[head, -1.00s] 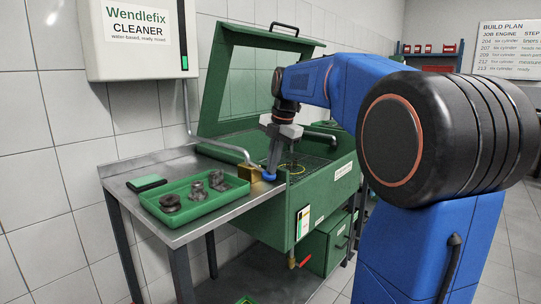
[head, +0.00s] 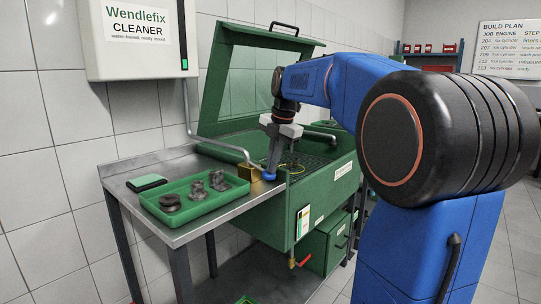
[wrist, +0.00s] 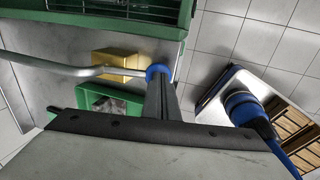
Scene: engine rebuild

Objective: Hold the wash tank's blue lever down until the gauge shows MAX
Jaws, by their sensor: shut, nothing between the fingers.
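The green wash tank (head: 262,212) stands with its lid raised. The lever's blue knob (head: 269,177) is at the tank's left front corner, beside a brass block (head: 249,172). My gripper (head: 272,167) is shut, pointing down, with its fingertips at the knob, seemingly touching it from above. The gauge (head: 303,222) is a narrow upright strip on the tank's front. Its reading is too small to make out.
A green tray (head: 194,204) with several dark metal parts and a green-topped pad (head: 147,182) sit on the steel bench (head: 122,178) at left. A bent pipe (head: 215,147) runs from the white cleaner dispenser (head: 140,40) to the brass block.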

